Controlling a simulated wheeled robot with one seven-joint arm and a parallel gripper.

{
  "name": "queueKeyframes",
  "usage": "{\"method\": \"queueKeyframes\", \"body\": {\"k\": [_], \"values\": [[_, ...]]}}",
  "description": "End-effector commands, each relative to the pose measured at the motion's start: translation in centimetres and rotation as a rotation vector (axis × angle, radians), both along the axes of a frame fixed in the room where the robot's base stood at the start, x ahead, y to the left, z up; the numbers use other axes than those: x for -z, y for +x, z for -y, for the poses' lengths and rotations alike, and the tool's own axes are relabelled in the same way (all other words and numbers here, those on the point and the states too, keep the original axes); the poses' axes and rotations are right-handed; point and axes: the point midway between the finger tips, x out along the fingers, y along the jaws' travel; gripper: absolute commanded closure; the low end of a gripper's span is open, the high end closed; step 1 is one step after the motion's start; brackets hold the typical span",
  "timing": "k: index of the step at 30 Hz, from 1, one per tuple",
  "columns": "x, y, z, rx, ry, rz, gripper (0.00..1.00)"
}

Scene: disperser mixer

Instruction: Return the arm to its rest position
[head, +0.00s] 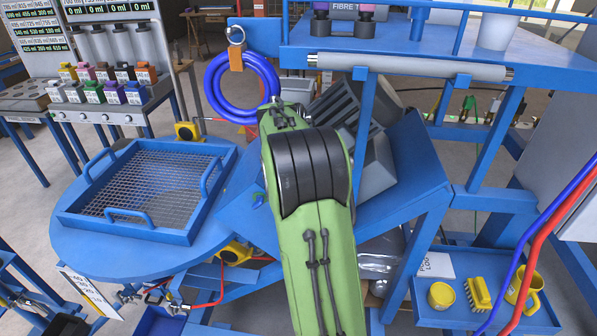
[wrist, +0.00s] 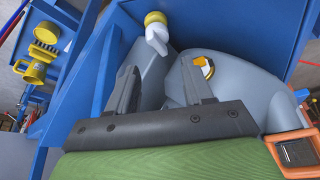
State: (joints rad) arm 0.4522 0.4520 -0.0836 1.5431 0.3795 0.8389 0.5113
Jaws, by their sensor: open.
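My green arm (head: 310,185) with its black joint cover reaches up from the bottom middle in the head view, in front of the blue machine frame. My gripper is hidden in the head view. In the wrist view my gripper (wrist: 160,78) has its two dark fingers apart, with nothing seen held between them. A grey rounded machine body (wrist: 232,85) lies close behind the fingers. A white and yellow knob (wrist: 156,32) is above them, and an orange and white switch (wrist: 205,66) is near the right finger. I cannot tell whether the fingers touch anything.
A blue table with a mesh tray (head: 140,190) stands left of the arm. A blue hose coil (head: 240,87) hangs just behind it. An overhead blue shelf (head: 440,50) is at the upper right. A low blue tray (head: 485,295) holds a yellow mug (head: 524,290) and brush (head: 477,294).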

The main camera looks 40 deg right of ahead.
Motion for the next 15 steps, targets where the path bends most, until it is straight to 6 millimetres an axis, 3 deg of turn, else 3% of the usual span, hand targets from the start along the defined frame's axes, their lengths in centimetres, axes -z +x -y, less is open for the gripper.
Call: {"method": "queueKeyframes", "body": {"k": [7, 10, 13, 15], "values": [[0.0, 0.0, 0.0, -0.001, 0.0, 0.0, 0.49], [-0.9, -0.1, -1.1, -0.037, 0.003, 0.005, 0.49], [-3.6, -0.7, -4.9, -0.164, 0.011, 0.02, 0.49], [-5.9, -2.0, -8.9, -0.305, 0.018, 0.032, 0.49]]}}
